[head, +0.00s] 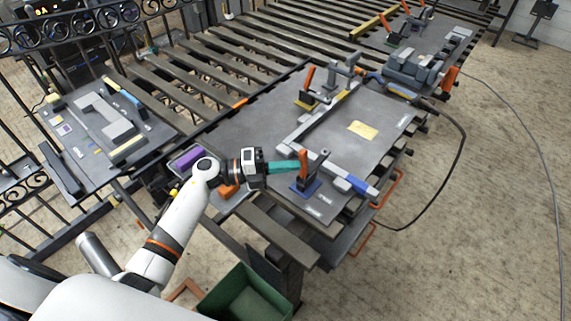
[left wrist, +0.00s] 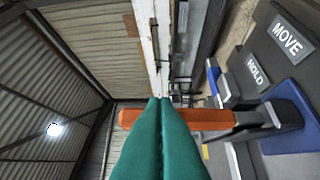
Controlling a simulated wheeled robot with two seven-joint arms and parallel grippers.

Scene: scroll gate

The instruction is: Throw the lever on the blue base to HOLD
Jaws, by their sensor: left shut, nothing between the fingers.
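The lever on the blue base (head: 306,188) stands at the near edge of the grey table, with its orange handle (head: 303,160) pointing up. My left gripper (head: 299,167) reaches it from the left, with its teal fingers shut and empty beside the handle. In the left wrist view the shut fingers (left wrist: 160,100) cross in front of the orange handle (left wrist: 210,120) and hide its middle; contact is unclear. The blue base (left wrist: 292,118) shows at right, with a HOLD label (left wrist: 258,73) and a MOVE label (left wrist: 287,40). My right gripper is not in view.
A second orange lever on a yellow base (head: 305,101) stands farther back on the table. A grey rail (head: 335,172) with a blue end runs beside the blue base. A yellow note (head: 362,130) lies mid-table. A green bin (head: 245,295) is on the floor below.

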